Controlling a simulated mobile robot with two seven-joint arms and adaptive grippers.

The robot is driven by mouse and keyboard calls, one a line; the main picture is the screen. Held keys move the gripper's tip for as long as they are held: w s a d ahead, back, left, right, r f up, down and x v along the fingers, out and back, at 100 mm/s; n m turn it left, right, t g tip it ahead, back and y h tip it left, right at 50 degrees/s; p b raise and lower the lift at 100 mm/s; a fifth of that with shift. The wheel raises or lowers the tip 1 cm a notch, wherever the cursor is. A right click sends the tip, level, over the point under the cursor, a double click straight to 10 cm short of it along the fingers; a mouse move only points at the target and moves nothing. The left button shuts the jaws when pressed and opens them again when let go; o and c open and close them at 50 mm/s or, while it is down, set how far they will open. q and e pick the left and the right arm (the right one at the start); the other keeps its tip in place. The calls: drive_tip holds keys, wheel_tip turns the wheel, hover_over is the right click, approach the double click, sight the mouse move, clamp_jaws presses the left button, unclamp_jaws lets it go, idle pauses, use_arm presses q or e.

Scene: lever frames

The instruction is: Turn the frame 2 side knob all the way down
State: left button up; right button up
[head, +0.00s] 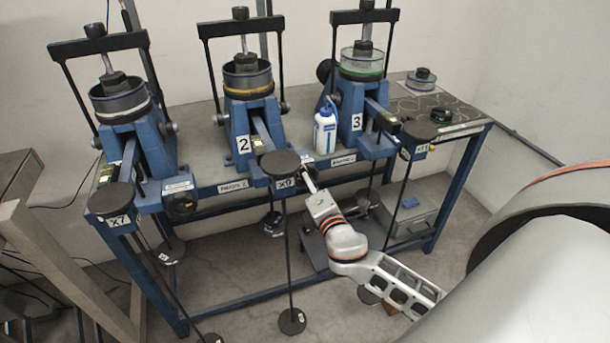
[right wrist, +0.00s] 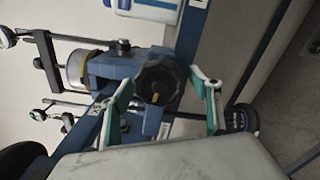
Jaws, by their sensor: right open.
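Frame 2 (head: 243,112) is the middle blue lever frame, marked with a "2". Its black side knob (right wrist: 160,82) faces me in the right wrist view, round and lobed, with a small yellow mark. In the head view the knob is mostly hidden near my gripper and the X9 disc (head: 280,162). My right gripper (head: 308,176) reaches in from the lower right. In the right wrist view my right gripper (right wrist: 162,80) is open, with one teal-padded finger on each side of the knob. I cannot tell whether they touch it. My left gripper is not in view.
Frame 1 (head: 122,110) stands left and frame 3 (head: 360,75) right on the same bench. A white bottle (head: 325,130) stands between frames 2 and 3. Hanging rods and weights (head: 292,321) crowd the bench front. The bench's right end holds small parts (head: 421,80).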

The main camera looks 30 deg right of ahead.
drive_tip(key=shift+v, duration=2.7)
drive_tip(key=shift+f, duration=0.1)
drive_tip(key=s+a+f+m+g+y, duration=0.3)
drive_tip(key=s+a+f+m, duration=0.4)
drive_tip(key=f, duration=0.5)
drive_tip(key=s+a+f+m+g+y, duration=0.3)
drive_tip(key=s+a+f+m, duration=0.5)
drive_tip(key=s+f, duration=0.4)
drive_tip(key=shift+s+a+g+y, duration=0.15)
drive_tip(key=shift+a+g+y, duration=0.2)
drive_tip(key=shift+g, duration=0.15)
